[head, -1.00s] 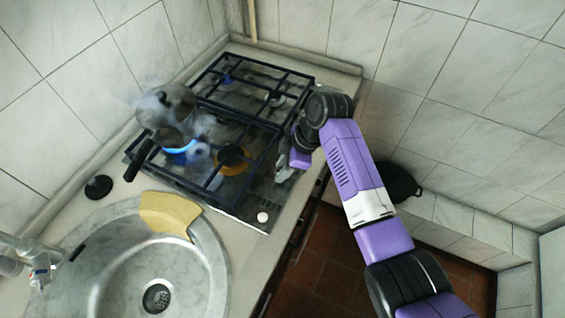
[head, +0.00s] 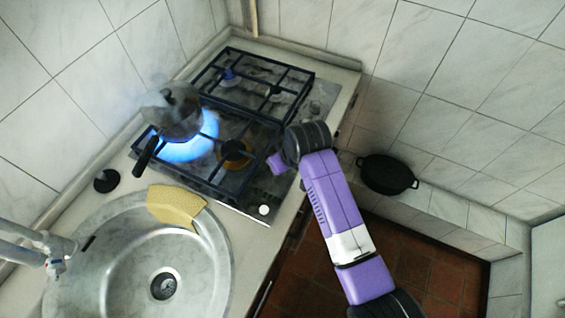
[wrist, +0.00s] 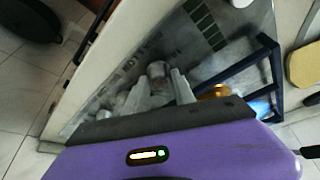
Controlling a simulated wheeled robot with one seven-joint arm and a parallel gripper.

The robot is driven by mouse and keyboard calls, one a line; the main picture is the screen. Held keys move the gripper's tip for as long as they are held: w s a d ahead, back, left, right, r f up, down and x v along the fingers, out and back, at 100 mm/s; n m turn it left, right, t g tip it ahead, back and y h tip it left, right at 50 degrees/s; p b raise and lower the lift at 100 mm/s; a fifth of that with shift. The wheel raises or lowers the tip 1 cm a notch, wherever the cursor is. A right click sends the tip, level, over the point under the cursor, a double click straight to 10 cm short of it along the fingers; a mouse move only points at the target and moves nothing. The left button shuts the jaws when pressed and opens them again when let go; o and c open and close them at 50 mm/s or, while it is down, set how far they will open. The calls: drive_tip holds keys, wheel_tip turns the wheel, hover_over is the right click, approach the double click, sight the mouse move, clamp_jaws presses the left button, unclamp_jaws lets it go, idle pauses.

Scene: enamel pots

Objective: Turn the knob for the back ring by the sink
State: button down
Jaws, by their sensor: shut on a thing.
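The stove (head: 262,118) has a black grate and a glossy panel along its right edge. A dark pot (head: 172,112) stands on the back ring by the sink, with a large blue flame (head: 190,148) spreading under it. In the wrist view, my gripper (wrist: 160,88) has its two pale fingers on either side of a light round knob (wrist: 157,70) on the panel and is shut on it. In the head view, my gripper is mostly hidden behind my wrist, over the stove's right edge. A white knob (head: 264,210) stands free at the panel's sink end.
A round sink (head: 210,262) with a yellow cloth (head: 176,206) on its rim is at the lower left. A black lidded pan (head: 388,173) sits on the low ledge at right. A black disc (head: 106,180) lies by the wall.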

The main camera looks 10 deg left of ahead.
drive_tip(key=m+h, duration=0.1)
drive_tip(key=m, duration=0.1)
drive_tip(key=m+t+h, duration=0.1)
drive_tip(key=m, duration=0.2)
drive_tip(key=shift+s+a+m, duration=0.1)
drive_tip(key=shift+a+m, duration=0.1)
drive_tip(key=shift+m, duration=0.1)
drive_tip(key=m+h, duration=0.1)
drive_tip(key=m, duration=0.1)
drive_tip(key=m+h+b, duration=0.1)
drive_tip(key=m, duration=0.2)
drive_tip(key=shift+a, duration=0.15)
drive_tip(key=m+h+b, duration=0.1)
drive_tip(key=m, duration=0.2)
drive_tip(key=m+g+h+b, duration=0.1)
drive_tip(key=m+b, duration=0.1)
drive_tip(key=shift+a+f+m, duration=0.15)
drive_tip(key=shift+m, duration=0.25)
drive_tip(key=shift+w+m+g+h+b, duration=0.1)
drive_tip(key=shift+m+g+h+b, duration=0.25)
drive_tip(key=shift+m+b, duration=0.6)
drive_tip(key=shift+w+m+g+h+b, duration=0.15)
drive_tip(key=shift+m+g+b, duration=0.45)
drive_tip(key=shift+m, duration=0.55)
drive_tip(key=c, duration=1)
unclamp_jaws()
drive_tip(key=shift+c, duration=0.2)
drive_tip(key=shift+r, duration=0.25)
